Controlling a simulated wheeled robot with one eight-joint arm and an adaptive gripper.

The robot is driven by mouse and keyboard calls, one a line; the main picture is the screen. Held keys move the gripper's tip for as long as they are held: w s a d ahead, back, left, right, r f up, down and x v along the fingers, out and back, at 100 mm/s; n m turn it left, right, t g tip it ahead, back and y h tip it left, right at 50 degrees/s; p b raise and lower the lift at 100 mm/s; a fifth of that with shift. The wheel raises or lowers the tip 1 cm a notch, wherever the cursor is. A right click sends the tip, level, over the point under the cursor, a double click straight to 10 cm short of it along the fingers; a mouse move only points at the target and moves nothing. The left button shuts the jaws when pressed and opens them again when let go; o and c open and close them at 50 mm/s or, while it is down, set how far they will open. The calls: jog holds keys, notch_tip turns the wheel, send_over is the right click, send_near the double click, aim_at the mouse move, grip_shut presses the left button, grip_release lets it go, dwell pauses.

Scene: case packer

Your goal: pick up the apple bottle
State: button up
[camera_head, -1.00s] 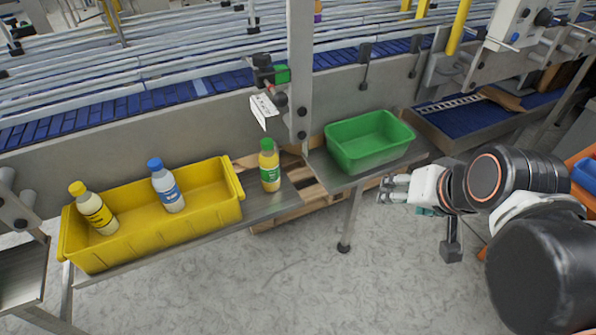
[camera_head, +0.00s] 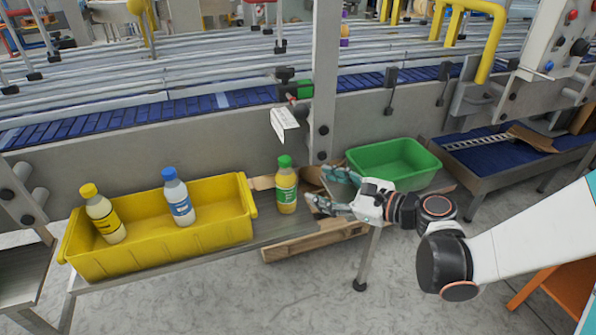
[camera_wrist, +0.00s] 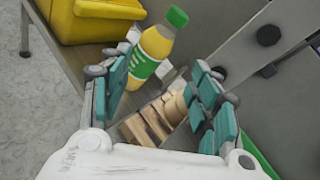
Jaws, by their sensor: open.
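A bottle with a green cap, yellow contents and a green label, apparently the apple bottle (camera_head: 287,188), stands upright on the metal shelf right of the yellow crate. My gripper (camera_head: 322,190) is open and empty, reaching in from the right with its fingertips a short way from the bottle. In the wrist view the bottle (camera_wrist: 152,50) shows ahead, beyond and partly between the two teal-padded fingers (camera_wrist: 160,82), nearer the left one, which overlaps its lower left side. I cannot tell the exact gap.
A yellow crate (camera_head: 165,243) holds a yellow-capped bottle (camera_head: 104,215) and a blue-capped bottle (camera_head: 178,198). A green bin (camera_head: 410,165) stands behind my gripper. A grey upright post (camera_head: 322,90) rises behind the bottle. A wooden pallet (camera_head: 310,242) lies below the shelf.

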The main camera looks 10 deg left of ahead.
aim_at(294, 183)
jog(key=w+a+f+m+y, duration=0.1)
jog(key=a, duration=0.2)
jog(key=w+a+f+m+y, duration=0.1)
jog(key=a, duration=0.1)
jog(key=w+a+m, duration=0.1)
jog(key=a, duration=0.2)
jog(key=shift+w+a+f+m+y, duration=0.2)
jog(key=shift+a+f+m+y, duration=0.1)
jog(key=shift+f+m+y, duration=0.1)
jog(key=b+x, duration=0.1)
jog(key=x, duration=0.5)
jog(key=shift+w+a, duration=0.2)
jog(key=shift+a, duration=0.1)
grip_shut()
jog(key=shift+r, duration=0.1)
